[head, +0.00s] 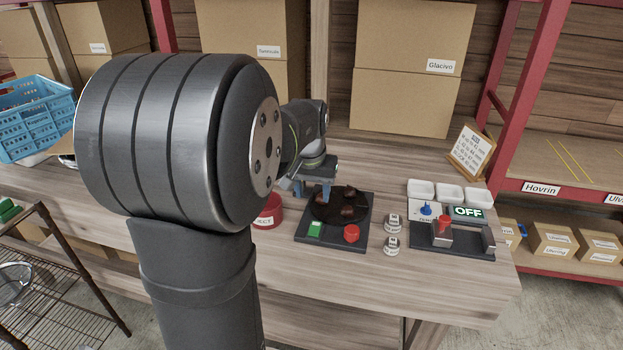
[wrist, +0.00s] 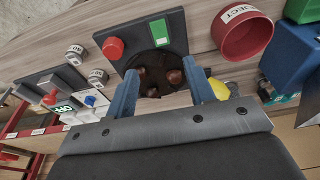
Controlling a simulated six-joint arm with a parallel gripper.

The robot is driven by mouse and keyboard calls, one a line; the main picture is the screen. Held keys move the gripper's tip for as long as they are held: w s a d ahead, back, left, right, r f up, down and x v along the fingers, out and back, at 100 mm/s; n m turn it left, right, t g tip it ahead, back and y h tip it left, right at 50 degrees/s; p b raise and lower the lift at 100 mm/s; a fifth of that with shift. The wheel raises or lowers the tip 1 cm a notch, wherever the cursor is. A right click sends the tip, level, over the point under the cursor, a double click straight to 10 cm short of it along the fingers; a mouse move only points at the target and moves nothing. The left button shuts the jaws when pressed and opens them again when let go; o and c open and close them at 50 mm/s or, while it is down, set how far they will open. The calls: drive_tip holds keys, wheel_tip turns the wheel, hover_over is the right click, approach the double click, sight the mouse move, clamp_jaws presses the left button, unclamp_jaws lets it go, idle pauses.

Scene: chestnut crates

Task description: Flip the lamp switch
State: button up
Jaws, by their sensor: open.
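The lamp switch unit (head: 463,254) is a dark base at the right of the bench. A red-capped lever (head: 445,225) stands on its left part, and a lit sign (head: 468,211) reads OFF. In the wrist view the lever (wrist: 49,98) and sign (wrist: 62,110) are at the far left. My gripper (head: 312,190) is left of the switch unit, over a dark turntable station. In the wrist view its blue fingers are apart (wrist: 163,92), with the dark disc and brown chestnuts seen between them. Nothing is held.
The station (head: 300,238) has a green button (head: 315,229) and a red knob (head: 351,233). A red bowl (head: 266,220) is left. White trays (head: 450,192) and a sign card (head: 470,152) stand behind the unit.

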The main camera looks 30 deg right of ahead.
sight(315, 228)
drive_tip(key=shift+s+a+r, duration=0.15)
drive_tip(key=shift+a+r, duration=0.05)
drive_tip(key=shift+r, duration=0.85)
drive_tip(key=shift+s+a+r, duration=0.15)
drive_tip(key=shift+r, duration=0.9)
drive_tip(key=f, duration=0.5)
drive_tip(key=w+d+f, duration=0.1)
drive_tip(key=f, duration=0.5)
drive_tip(key=w+d+f, duration=0.1)
drive_tip(key=f, duration=0.5)
drive_tip(key=shift+w+d+f, duration=0.1)
drive_tip(key=shift+w+d, duration=0.1)
drive_tip(key=shift+d, duration=0.05)
